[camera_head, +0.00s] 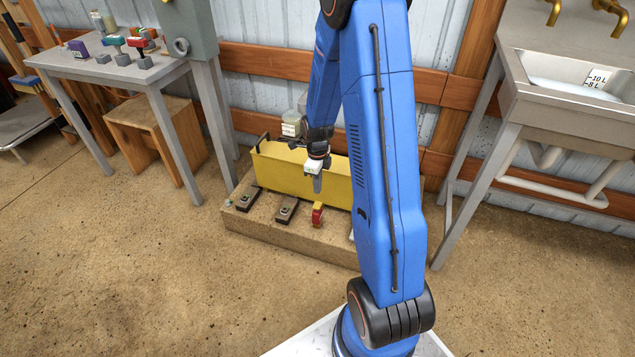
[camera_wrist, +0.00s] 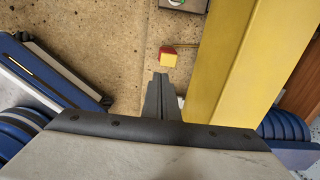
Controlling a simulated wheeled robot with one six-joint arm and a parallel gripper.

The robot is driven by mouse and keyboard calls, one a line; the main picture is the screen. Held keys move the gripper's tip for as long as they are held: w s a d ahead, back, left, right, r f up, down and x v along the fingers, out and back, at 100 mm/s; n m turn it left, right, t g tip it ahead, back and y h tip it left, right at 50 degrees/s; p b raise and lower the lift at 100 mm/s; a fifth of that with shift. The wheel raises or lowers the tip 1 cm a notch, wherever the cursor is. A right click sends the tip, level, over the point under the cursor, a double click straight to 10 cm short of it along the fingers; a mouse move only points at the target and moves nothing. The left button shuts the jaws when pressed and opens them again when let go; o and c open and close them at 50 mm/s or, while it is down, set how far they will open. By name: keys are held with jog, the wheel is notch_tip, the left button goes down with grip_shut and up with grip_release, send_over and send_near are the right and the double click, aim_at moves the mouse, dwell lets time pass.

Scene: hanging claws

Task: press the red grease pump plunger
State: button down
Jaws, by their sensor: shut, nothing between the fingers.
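A small block with red and yellow faces (camera_head: 318,216) stands at the front of the low wooden platform, and it also shows in the wrist view (camera_wrist: 168,57). Red-topped pieces (camera_head: 137,42) stand on the grey table at the back left, one on a round grey base. I cannot tell from the frames which red piece is the pump plunger. My gripper (camera_head: 317,188) is shut and empty, pointing down in front of the yellow trough. In the wrist view its fingertips (camera_wrist: 158,76) are just below the red and yellow block in the picture, with a gap between them.
The yellow trough (camera_head: 335,182) stands close behind my gripper. Dark pedals (camera_head: 287,208) sit left of the red and yellow block on the wooden platform (camera_head: 270,227). A steel sink (camera_head: 575,125) is at the right. The floor in front is clear.

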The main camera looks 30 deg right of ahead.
aim_at(317, 209)
notch_tip(317, 209, down, 10)
jog(key=shift+r, duration=0.2)
dwell(0.6)
jog(key=shift+f, duration=1.35)
